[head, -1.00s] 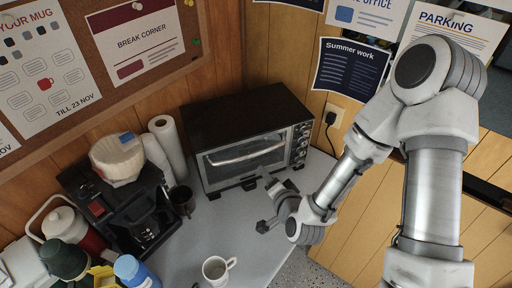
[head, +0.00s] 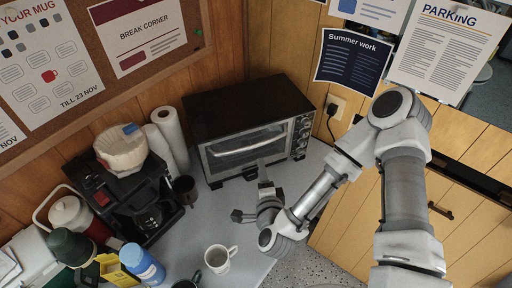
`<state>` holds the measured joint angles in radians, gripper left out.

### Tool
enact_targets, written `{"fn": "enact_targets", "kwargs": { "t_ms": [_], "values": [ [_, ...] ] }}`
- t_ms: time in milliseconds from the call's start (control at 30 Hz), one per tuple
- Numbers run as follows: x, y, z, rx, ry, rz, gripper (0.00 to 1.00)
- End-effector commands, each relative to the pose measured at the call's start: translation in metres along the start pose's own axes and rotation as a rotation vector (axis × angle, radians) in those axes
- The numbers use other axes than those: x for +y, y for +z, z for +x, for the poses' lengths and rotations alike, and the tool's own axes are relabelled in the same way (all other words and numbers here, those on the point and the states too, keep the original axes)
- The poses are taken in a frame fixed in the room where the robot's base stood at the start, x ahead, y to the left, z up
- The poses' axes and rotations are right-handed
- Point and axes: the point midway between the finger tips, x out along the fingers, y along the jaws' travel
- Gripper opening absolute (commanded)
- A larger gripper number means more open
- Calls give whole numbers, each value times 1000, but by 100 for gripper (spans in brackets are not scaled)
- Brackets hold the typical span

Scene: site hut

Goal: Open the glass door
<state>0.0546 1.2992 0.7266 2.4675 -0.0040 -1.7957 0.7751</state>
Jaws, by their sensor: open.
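The glass door (head: 243,152) is the front of a black toaster oven (head: 243,104) on the grey counter against the wood wall. A pale bar handle runs across the door's upper part. The door looks shut. My gripper (head: 251,189) is in front of and below the door, with its two fingers apart and nothing between them. One finger points up toward the lower part of the door, and I cannot tell whether it touches. The other finger lies to the left over the counter.
A coffee maker (head: 124,196), a paper towel roll (head: 171,136) and a dark cup (head: 184,190) stand left of the oven. A white mug (head: 219,258) stands on the counter near the front. A plugged wall socket (head: 336,106) is to the right.

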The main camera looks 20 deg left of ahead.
Motion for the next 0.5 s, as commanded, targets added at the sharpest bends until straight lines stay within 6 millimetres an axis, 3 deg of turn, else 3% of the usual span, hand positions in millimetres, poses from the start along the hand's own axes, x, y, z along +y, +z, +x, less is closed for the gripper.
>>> {"fn": "enact_targets", "kwargs": {
  "t_ms": [500],
  "values": [
    [3, -2, 19, 10, -1, 11, 50]
  ]
}}
